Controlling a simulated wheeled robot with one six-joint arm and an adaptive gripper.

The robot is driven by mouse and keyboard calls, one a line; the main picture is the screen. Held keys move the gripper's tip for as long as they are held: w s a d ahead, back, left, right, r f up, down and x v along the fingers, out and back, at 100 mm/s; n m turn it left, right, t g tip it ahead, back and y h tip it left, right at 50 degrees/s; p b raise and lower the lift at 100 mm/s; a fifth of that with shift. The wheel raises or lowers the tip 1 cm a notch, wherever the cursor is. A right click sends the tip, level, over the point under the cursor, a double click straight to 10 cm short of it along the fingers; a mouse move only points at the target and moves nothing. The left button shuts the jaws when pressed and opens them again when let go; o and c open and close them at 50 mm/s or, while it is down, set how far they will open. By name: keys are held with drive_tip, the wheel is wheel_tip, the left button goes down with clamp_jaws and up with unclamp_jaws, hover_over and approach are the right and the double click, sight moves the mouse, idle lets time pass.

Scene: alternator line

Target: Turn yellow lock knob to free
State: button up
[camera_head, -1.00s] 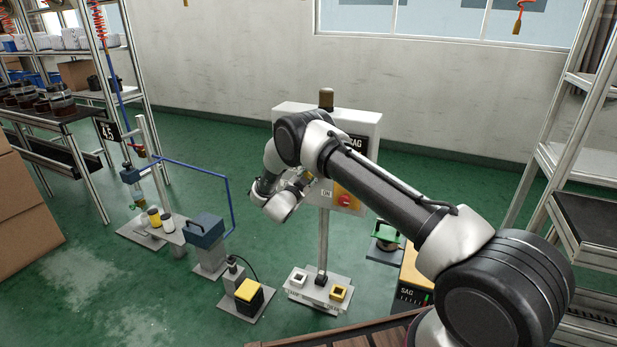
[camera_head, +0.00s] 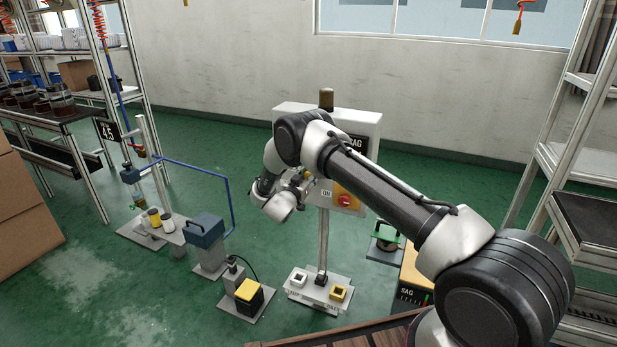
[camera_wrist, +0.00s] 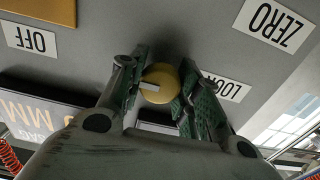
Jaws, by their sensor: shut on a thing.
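The yellow lock knob (camera_wrist: 160,84) is on the grey panel face, upper middle in the wrist view. My gripper (camera_wrist: 158,90) is shut on the knob, one finger on each side. In the head view my gripper is mostly hidden behind my own wrist, in front of the control box (camera_head: 365,127) on its post. The knob is hidden there.
The panel carries an "OFF" label (camera_wrist: 30,39), a "ZERO" label (camera_wrist: 274,23), and a dark display (camera_wrist: 40,110). The box has a red button (camera_head: 345,200) on its lower right. White and yellow blocks stand at the post's base (camera_head: 318,290).

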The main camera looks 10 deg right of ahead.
drive_tip(key=shift+f, duration=0.1)
idle(0.3)
drive_tip(key=o, duration=1.1)
drive_tip(key=v, duration=1.2)
